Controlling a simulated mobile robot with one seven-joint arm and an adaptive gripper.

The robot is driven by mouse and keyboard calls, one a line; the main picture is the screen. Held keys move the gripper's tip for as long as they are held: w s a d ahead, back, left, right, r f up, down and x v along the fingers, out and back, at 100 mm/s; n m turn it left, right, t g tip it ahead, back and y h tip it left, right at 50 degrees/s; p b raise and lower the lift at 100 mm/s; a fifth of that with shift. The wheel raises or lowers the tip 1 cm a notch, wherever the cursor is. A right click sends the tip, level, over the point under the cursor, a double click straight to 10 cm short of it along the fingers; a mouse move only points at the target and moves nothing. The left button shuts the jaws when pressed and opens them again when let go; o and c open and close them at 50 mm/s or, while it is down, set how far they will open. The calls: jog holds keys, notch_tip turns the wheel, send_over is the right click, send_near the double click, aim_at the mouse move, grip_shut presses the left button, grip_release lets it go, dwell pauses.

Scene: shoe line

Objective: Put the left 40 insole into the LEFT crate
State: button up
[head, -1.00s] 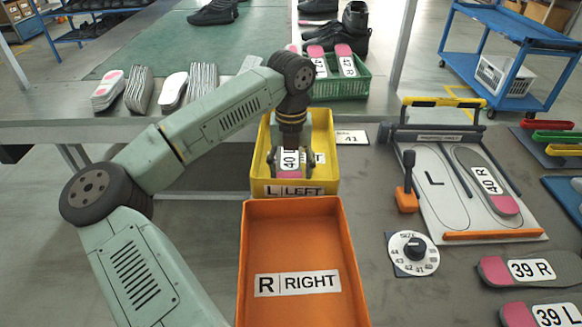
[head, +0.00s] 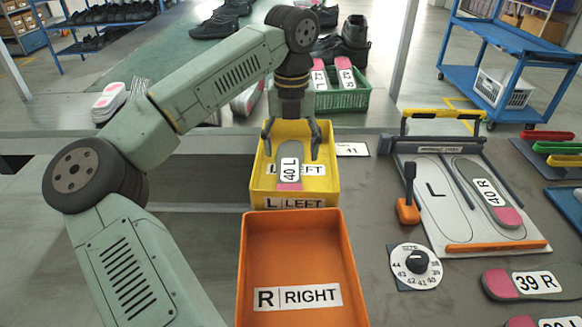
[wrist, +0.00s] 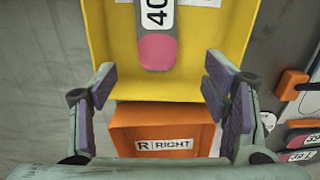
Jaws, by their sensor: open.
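The left 40 insole (head: 289,165), grey with a pink heel and a "40 L" label, lies inside the yellow LEFT crate (head: 260,183). In the wrist view its pink end (wrist: 157,51) rests on the yellow crate floor (wrist: 205,60). My gripper (head: 291,150) is above the crate, open, with its fingers spread wide to either side of the insole. In the wrist view nothing is between the fingers (wrist: 157,92).
The empty orange RIGHT crate (head: 290,250) stands in front of the yellow one. To the right are a fixture board (head: 432,225) holding the 40 R insole (head: 488,195), an orange lever (head: 408,208) and a size dial (head: 415,265). A green basket (head: 345,100) stands behind.

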jog(key=shift+r, duration=1.35)
